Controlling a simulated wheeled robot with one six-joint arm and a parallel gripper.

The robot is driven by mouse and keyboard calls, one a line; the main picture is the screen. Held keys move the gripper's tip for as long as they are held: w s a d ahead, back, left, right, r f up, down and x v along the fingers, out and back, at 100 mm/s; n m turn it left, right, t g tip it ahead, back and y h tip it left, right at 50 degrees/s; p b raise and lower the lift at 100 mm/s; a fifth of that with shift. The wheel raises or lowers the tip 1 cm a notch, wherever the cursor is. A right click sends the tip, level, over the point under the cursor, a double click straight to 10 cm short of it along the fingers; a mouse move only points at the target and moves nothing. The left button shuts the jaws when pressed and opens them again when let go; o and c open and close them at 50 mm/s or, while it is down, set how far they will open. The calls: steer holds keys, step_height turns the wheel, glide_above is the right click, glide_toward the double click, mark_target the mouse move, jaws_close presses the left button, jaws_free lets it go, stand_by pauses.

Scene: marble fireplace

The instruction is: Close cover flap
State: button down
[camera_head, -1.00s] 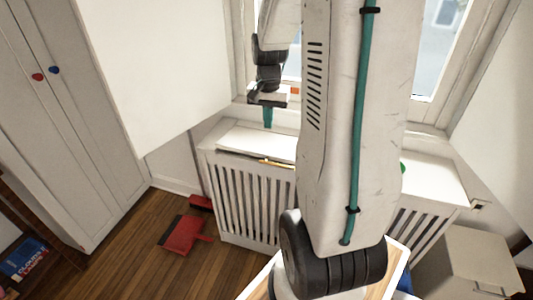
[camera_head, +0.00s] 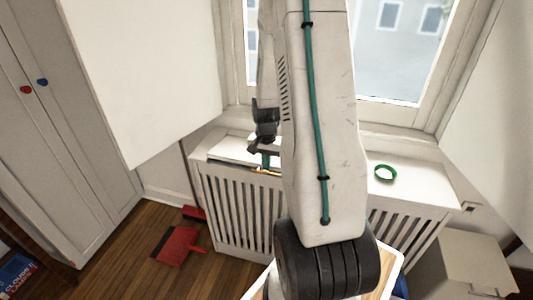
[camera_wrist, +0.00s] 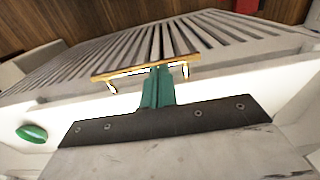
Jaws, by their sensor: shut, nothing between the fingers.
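The cover flap (camera_head: 240,148) is the white lid on top of the slatted radiator cover (camera_head: 228,205), left of my arm in the head view. A dark gap shows along its front left edge. A thin brass handle (camera_head: 265,171) lies along the front edge; it also shows in the wrist view (camera_wrist: 120,73). My gripper (camera_head: 265,166) is over the flap's front edge at the handle. In the wrist view its teal fingers (camera_wrist: 158,72) are together and empty, overlapping the middle of the handle; contact cannot be told. My arm hides the flap's right part.
A window (camera_head: 400,55) rises behind. A white panel (camera_head: 145,75) and cupboard (camera_head: 60,150) stand at left. A red object (camera_head: 178,246) lies on the floor. A pale box (camera_head: 460,265) stands at right.

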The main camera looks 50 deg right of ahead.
steer(key=shift+f, duration=0.4)
steer(key=f, duration=0.3)
steer(key=a+f, duration=0.1)
steer(key=f, duration=0.1)
steer(key=shift+s+a+f, duration=0.1)
steer(key=shift+s+f, duration=0.05)
steer(key=shift+s, duration=0.25)
step_height(320, 180, up, 14)
steer(key=a, duration=0.2)
steer(key=shift+s+a, duration=0.15)
steer(key=shift+s, duration=0.2)
